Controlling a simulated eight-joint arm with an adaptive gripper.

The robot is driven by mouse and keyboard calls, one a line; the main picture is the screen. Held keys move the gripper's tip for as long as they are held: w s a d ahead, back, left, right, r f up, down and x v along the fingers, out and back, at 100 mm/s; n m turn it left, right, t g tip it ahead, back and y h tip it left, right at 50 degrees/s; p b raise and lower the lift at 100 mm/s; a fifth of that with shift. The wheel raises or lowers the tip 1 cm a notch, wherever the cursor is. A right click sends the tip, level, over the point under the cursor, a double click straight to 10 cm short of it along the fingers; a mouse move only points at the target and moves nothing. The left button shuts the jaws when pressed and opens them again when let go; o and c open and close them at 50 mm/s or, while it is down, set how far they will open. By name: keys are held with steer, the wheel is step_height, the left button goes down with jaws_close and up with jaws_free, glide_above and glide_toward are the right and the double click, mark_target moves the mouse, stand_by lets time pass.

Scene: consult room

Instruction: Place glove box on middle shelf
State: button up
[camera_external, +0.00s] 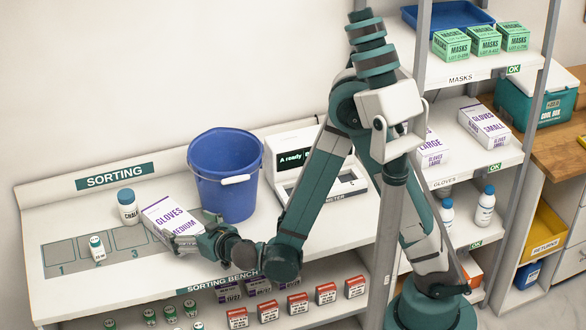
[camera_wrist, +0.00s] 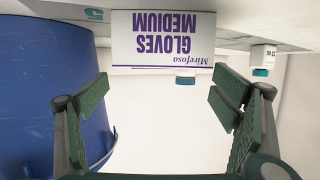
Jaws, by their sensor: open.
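In the wrist view the box (camera_wrist: 163,40) is ahead, at the top middle. My gripper (camera_external: 178,243) is at its near right end, low over the bench. Its green fingers are spread with a gap between them in the wrist view (camera_wrist: 162,100). I cannot tell whether a finger touches the box. The middle shelf (camera_external: 466,174), labelled "GLOVES", is at the right and holds two other glove boxes (camera_external: 484,124), with a gap between them.
A blue bucket (camera_external: 225,180) stands close right of the box; a scale (camera_external: 330,182) is beyond it. A chalk bottle (camera_external: 127,207) and a small bottle (camera_external: 97,249) are left. A rack post (camera_external: 424,45) stands near my arm.

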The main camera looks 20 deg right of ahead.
mark_target(174, 220)
steer(key=shift+x, duration=1.05)
steer(key=shift+w, duration=0.1)
steer(key=shift+b+x, duration=0.8)
steer(key=shift+x, duration=1.7)
steer(key=shift+a, duration=0.1)
steer(key=c, duration=1.3)
steer(key=shift+o, duration=0.2)
steer(key=shift+r, duration=0.1)
step_height(174, 220, up, 18)
steer(key=p, duration=1)
